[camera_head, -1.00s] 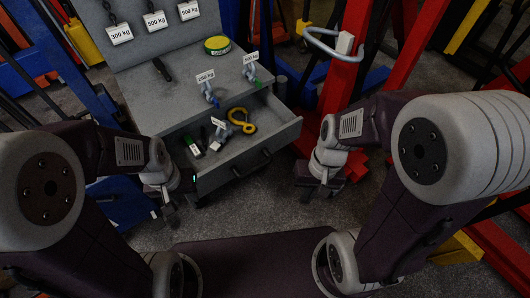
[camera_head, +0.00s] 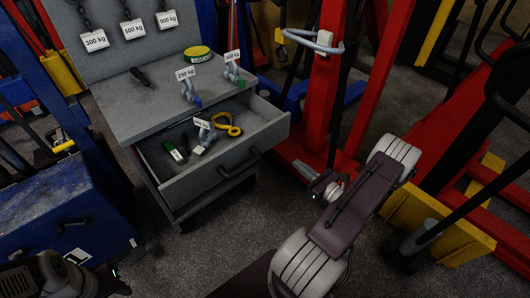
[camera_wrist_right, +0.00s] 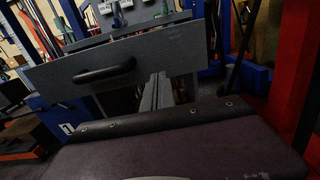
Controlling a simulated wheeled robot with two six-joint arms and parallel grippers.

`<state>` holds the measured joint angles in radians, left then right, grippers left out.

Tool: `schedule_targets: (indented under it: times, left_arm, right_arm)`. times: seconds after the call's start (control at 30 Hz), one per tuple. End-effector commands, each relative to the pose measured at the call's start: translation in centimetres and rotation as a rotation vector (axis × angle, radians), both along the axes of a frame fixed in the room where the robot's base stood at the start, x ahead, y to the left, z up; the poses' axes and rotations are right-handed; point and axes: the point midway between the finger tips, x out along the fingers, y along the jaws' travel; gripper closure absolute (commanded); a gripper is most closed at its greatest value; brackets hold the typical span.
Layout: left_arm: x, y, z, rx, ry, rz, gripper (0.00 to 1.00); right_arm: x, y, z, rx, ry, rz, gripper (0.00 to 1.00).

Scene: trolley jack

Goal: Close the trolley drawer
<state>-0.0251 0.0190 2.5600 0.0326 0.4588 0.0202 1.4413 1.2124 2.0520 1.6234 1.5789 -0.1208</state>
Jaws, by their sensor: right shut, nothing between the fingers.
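The grey trolley's drawer (camera_head: 222,165) is pulled open. Its front panel with a dark handle (camera_head: 240,163) faces me. In the right wrist view the drawer front (camera_wrist_right: 150,55) and handle (camera_wrist_right: 104,72) fill the upper middle. My right gripper (camera_head: 318,182) is shut and empty, to the right of the drawer and apart from it in the head view. Its narrow fingers (camera_wrist_right: 158,82) overlap the drawer front's lower edge in the wrist view; contact cannot be told. Part of my left gripper (camera_head: 116,284) shows at the bottom left; its jaws are unclear.
Shackles, a yellow hook (camera_head: 228,124) and a green-ended item (camera_head: 175,151) lie in the drawer. The trolley top (camera_head: 150,105) holds shackles and a green-yellow tape roll (camera_head: 197,53). A blue cabinet (camera_head: 65,210) stands left, a red jack frame (camera_head: 325,80) right. Floor in front is clear.

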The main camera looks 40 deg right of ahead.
Motion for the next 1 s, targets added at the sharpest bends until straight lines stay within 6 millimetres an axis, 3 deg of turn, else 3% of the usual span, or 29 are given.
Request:
schedule_targets:
  times: [0.23, 0.7, 1.0]
  left_arm:
    - [0.0, 0.0, 0.0, 0.0, 0.0, 0.0, 0.64]
    - [0.0, 0.0, -0.9, 0.0, 0.0, 0.0, 0.64]
    - [0.0, 0.0, -1.1, 0.0, 0.0, 0.0, 0.64]
  right_arm:
    - [1.3, 0.1, 0.1, -0.002, 0.001, 0.004, 1.0]
    - [11.1, 1.0, 0.1, -0.004, 0.001, 0.007, 1.0]
    - [13.9, 1.1, 0.2, -0.002, 0.001, 0.003, 1.0]
